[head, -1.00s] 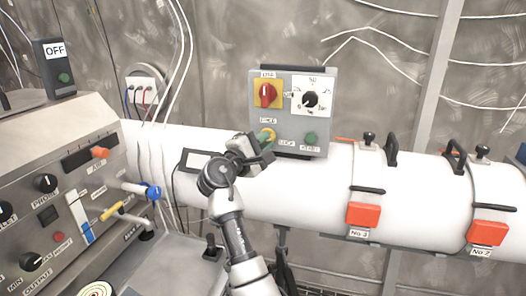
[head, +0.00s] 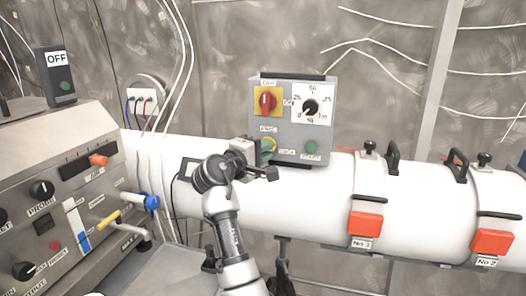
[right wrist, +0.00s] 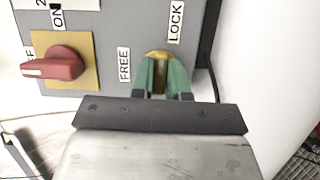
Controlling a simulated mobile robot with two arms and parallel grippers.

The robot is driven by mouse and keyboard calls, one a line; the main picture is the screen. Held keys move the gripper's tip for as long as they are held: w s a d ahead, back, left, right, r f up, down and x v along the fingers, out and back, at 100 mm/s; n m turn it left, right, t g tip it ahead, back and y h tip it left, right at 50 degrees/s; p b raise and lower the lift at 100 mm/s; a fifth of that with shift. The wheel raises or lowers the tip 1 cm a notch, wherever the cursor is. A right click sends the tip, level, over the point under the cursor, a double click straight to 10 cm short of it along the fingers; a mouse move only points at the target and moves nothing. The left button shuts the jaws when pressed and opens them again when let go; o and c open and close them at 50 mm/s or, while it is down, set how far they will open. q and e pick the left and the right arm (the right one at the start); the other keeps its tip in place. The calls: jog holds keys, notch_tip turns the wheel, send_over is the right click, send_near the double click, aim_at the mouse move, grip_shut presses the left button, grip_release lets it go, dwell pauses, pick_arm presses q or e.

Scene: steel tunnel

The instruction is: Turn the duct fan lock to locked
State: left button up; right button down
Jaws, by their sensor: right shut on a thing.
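The grey control box (head: 322,136) sits above the white duct in the head view. Its duct fan lock is the small brass-yellow piece low on the left of the box, showing in the right wrist view (right wrist: 158,58) between the FREE and LOCK labels. My right gripper (head: 264,150) is at the lock. In the right wrist view its green fingers (right wrist: 162,78) are shut around the lock's brass piece, and they hide much of it. The exact angle of the lock is hard to tell. My left gripper is not in view.
Above the lock are a red switch (head: 265,101) on a yellow plate and a black dial (head: 310,106). A green button (head: 311,147) is right of the lock. The white duct (head: 310,205) runs below; a console (head: 80,190) stands at left.

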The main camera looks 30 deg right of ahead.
jog(key=shift+f, duration=0.1)
jog(key=c, duration=1.1)
grip_release()
jog(key=b+v, duration=0.2)
jog(key=v, duration=0.8)
jog(key=shift+s+a, duration=0.15)
jog(key=shift+a, duration=0.25)
